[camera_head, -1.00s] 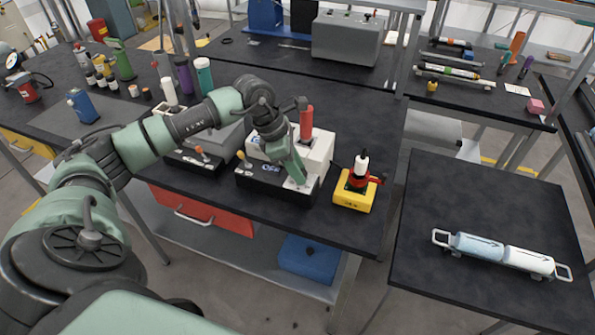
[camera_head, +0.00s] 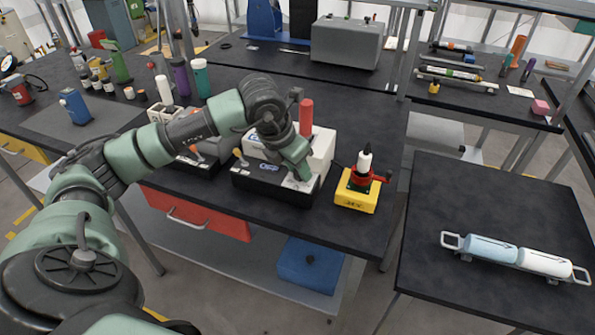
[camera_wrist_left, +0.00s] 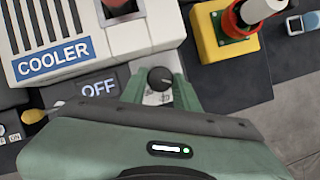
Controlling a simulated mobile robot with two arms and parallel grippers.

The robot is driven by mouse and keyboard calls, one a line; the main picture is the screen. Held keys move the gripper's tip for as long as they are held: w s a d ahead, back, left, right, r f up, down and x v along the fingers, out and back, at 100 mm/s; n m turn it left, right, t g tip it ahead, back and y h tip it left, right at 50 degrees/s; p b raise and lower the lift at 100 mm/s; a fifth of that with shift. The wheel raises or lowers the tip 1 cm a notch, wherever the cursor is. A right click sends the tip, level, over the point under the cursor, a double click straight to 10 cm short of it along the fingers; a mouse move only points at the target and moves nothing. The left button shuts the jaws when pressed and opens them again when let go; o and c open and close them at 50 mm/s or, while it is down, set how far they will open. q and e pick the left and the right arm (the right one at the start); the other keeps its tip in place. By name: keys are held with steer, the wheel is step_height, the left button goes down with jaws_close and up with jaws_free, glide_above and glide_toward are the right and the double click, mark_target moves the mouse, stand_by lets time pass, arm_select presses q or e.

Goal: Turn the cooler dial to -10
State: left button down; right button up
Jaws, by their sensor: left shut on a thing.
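The cooler (camera_head: 319,152) is a white box with a black front part, standing near the front edge of the dark table. In the left wrist view the cooler (camera_wrist_left: 120,38) has a blue COOLER label, and a grey display (camera_wrist_left: 99,88) on it reads OFF. A small round black dial (camera_wrist_left: 160,77) sits on a light panel beside the display. My left gripper (camera_wrist_left: 160,85) has its green fingers on both sides of the dial and is shut on it. In the head view my left gripper (camera_head: 301,172) reaches down onto the cooler's front and hides the dial. My right gripper is in neither view.
A red cylinder (camera_head: 306,117) stands upright on the cooler. A yellow box (camera_head: 356,202) with a red-and-white fitting stands just right of it. Another device with an orange-tipped lever (camera_head: 196,150) is left. A side table (camera_head: 440,210) holds a two-cylinder carrier (camera_head: 515,256).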

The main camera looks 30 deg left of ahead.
arm_select(q)
steer(key=shift+w+r+n, duration=0.1)
steer(key=shift+n, duration=0.2)
steer(key=c, duration=1.3)
jaws_free()
steer(key=shift+c, duration=0.2)
steer(key=b+v, duration=0.1)
steer(key=v, duration=0.6)
steer(key=shift+r, duration=0.4)
steer(key=shift+s+f, duration=0.1)
steer(key=shift+s, duration=0.15)
